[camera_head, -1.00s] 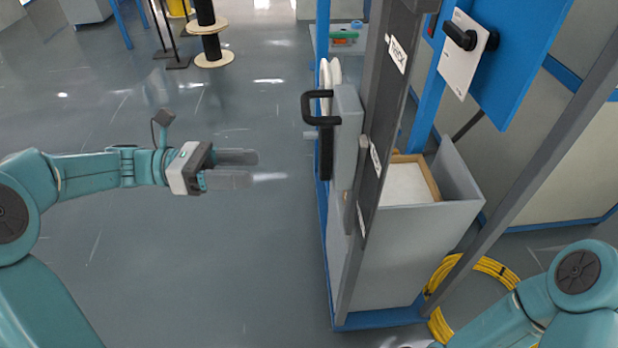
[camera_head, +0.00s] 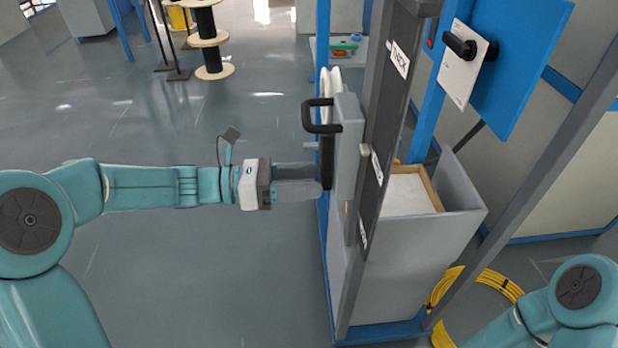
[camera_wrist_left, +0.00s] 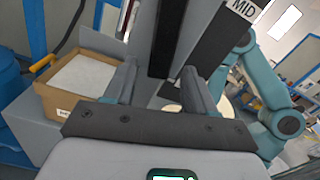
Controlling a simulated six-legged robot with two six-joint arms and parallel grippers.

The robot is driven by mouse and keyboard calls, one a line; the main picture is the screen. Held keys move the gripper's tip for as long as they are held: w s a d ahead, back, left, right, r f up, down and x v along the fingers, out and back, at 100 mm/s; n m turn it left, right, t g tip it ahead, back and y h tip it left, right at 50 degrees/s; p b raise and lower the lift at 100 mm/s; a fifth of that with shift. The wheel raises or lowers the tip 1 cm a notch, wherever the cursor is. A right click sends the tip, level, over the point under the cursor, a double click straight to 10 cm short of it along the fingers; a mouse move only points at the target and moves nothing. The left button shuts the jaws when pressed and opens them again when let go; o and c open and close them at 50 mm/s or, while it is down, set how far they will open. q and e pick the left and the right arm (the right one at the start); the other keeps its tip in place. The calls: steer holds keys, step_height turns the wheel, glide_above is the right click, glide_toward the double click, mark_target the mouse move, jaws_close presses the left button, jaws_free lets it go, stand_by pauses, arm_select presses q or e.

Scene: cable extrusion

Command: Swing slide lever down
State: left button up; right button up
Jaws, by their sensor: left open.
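The grey slide block (camera_head: 346,150) sits on the dark upright column (camera_head: 386,120). A black looped handle (camera_head: 318,127) sticks out to the left near its top. A black upright bar (camera_head: 327,160) hangs below the handle. My left gripper (camera_head: 317,180) is open, level with the lower part of that bar, with its fingertips close to it. In the left wrist view, a black bar (camera_wrist_left: 168,38) shows between the two fingers, ahead of the palm. I cannot tell whether the fingers touch it. My right gripper is out of view.
The column carries a THICK label (camera_head: 398,59) and a MID label (camera_head: 376,166). A grey bin (camera_head: 462,190) with a cardboard box (camera_head: 436,187) stands to the right. A yellow cable coil (camera_head: 495,282) lies on the floor.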

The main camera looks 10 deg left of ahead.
arm_select(q)
steer(key=shift+w+d, duration=0.15)
steer(key=shift+d, duration=0.35)
steer(key=shift+c, duration=0.3)
jaws_close()
steer(key=w+m, duration=0.1)
steer(key=m+b, duration=0.1)
steer(key=shift+w+a+m+b, duration=0.25)
steer(key=shift+w+m+b, duration=0.05)
steer(key=shift+w+m, duration=0.1)
steer(key=shift+o, duration=0.3)
jaws_free()
steer(key=shift+f, duration=0.1)
